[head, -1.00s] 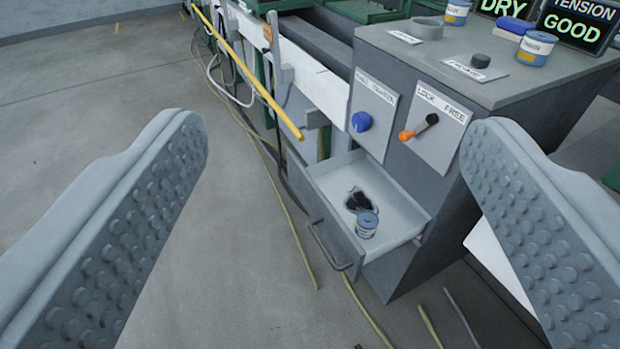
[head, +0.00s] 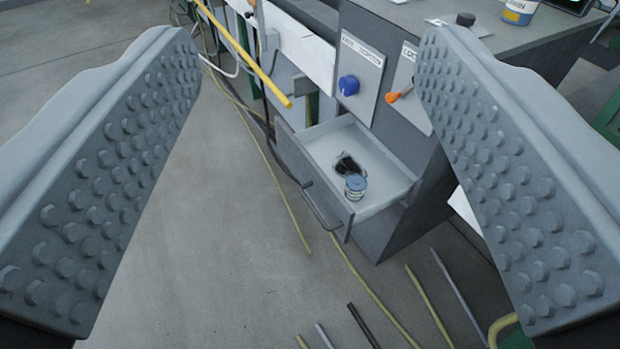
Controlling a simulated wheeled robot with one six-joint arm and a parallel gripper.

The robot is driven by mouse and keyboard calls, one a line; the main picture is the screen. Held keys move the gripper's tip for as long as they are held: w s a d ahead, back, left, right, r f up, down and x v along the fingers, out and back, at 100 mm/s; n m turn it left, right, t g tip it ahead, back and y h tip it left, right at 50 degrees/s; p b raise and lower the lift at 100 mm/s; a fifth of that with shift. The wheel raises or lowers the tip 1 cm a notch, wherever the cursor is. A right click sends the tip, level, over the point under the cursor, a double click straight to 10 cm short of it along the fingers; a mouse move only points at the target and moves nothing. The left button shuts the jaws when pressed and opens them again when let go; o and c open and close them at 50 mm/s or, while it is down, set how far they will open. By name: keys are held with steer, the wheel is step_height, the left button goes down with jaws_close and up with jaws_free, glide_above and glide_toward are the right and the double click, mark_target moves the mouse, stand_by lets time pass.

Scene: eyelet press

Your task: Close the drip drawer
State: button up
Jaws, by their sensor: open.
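The grey drip drawer (head: 387,207) is pulled out of the grey cabinet (head: 425,207), low on its front. A small blue and white can (head: 355,187) stands inside it beside a dark stain (head: 347,165). The drawer's dark bar handle (head: 322,207) is on its front panel, facing the lower left. My gripper (head: 308,52) is open and empty, its two studded fingers at the left and right of the picture. The drawer shows between the fingers, farther away; nothing touches it.
A blue knob (head: 348,86) and an orange-tipped lever (head: 394,97), partly behind my right finger, are above the drawer. A yellow bar (head: 247,56) juts out at upper left. Cables and rods (head: 372,290) lie on the floor. Floor left of the drawer is mostly clear.

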steer(key=w+f+n+g, duration=0.1)
steer(key=w+f, duration=0.1)
steer(key=w, duration=0.1)
steer(key=w+a+f+n+g, duration=0.1)
steer(key=w+f+n, duration=0.1)
steer(key=w+f, duration=0.1)
steer(key=shift+a+f+g, duration=0.2)
steer(key=shift+g, duration=0.1)
jaws_close()
steer(key=w+a+f+n+g, duration=0.2)
steer(key=w+f+n+g, duration=0.3)
steer(key=w+f+n, duration=0.5)
steer(key=n+g+h, duration=0.5)
steer(key=n+h, duration=0.3)
steer(key=n, duration=0.3)
glide_toward(328, 190)
steer(key=x, duration=0.4)
steer(key=shift+a+f, duration=0.15)
steer(key=shift+f, duration=0.45)
steer(key=shift+w+d, duration=0.4)
steer(key=shift+d, duration=0.25)
